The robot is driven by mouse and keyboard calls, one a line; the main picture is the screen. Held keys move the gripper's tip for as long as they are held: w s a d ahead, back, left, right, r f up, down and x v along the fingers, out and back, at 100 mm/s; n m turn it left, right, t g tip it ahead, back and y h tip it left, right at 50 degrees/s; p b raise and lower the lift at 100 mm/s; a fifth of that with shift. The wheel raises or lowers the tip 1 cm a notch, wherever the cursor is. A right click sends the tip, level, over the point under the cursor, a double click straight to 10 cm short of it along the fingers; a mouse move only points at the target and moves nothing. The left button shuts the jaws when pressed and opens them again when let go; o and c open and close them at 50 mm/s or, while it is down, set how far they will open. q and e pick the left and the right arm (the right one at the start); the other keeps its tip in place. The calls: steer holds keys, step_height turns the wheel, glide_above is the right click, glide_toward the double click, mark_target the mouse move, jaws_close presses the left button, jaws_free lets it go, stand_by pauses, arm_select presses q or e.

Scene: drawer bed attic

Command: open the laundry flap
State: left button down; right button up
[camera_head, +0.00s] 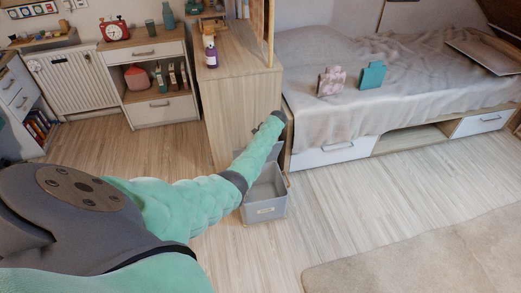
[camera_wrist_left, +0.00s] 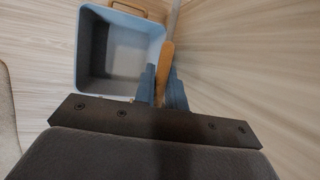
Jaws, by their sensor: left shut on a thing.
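An open grey box (camera_head: 265,211) with a pale label stands on the floor against the wooden cabinet, partly behind my left arm. In the left wrist view the open box (camera_wrist_left: 83,50) is empty, to the left of my fingers. My left gripper (camera_wrist_left: 164,88) is shut on a narrow wooden handle-like piece (camera_wrist_left: 167,60), with a thin grey edge (camera_wrist_left: 175,17) beyond it. I cannot tell whether this piece belongs to the laundry flap. In the head view the left arm reaches up past the box and the fingers are not clear. My right gripper is not in view.
A bed with drawers (camera_head: 337,152) stands right. A beige rug (camera_head: 430,255) lies in front, and the wooden floor between is clear.

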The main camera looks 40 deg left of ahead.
arm_select(q)
steer(key=shift+w+a+r, duration=0.2)
steer(key=shift+w+a, duration=0.2)
steer(key=shift+a, duration=0.15)
steer(key=c, duration=1.5)
jaws_free()
steer(key=shift+o, duration=0.2)
steer(key=shift+v, duration=3.9)
